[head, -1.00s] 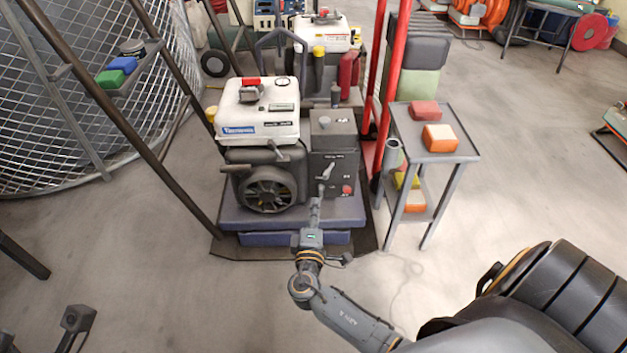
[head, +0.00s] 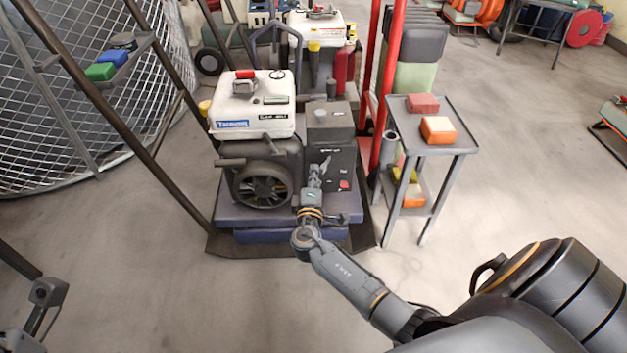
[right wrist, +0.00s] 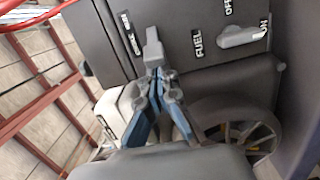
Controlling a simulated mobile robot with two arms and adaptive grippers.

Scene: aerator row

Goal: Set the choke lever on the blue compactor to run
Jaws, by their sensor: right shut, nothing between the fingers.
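The compactor has a white engine top (head: 252,110), a dark body and a blue base plate (head: 228,212). Its dark control box (head: 330,135) is on the right side. My right gripper (head: 314,172) is shut and empty in front of this box and hides part of its panel. In the right wrist view, the closed fingertips (right wrist: 163,80) are at the lower end of a grey lever (right wrist: 153,45) beside two small labels; I cannot tell if they touch. A second pale lever (right wrist: 242,37) is marked FUEL, OFF and ON. My left gripper (head: 46,292) shows at lower left, its jaws unclear.
A small grey cart (head: 430,140) with red and orange blocks stands right of the compactor. A red upright frame (head: 387,75) is between them. Dark slanted bars and a mesh drum (head: 70,120) are at left. The front floor is clear.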

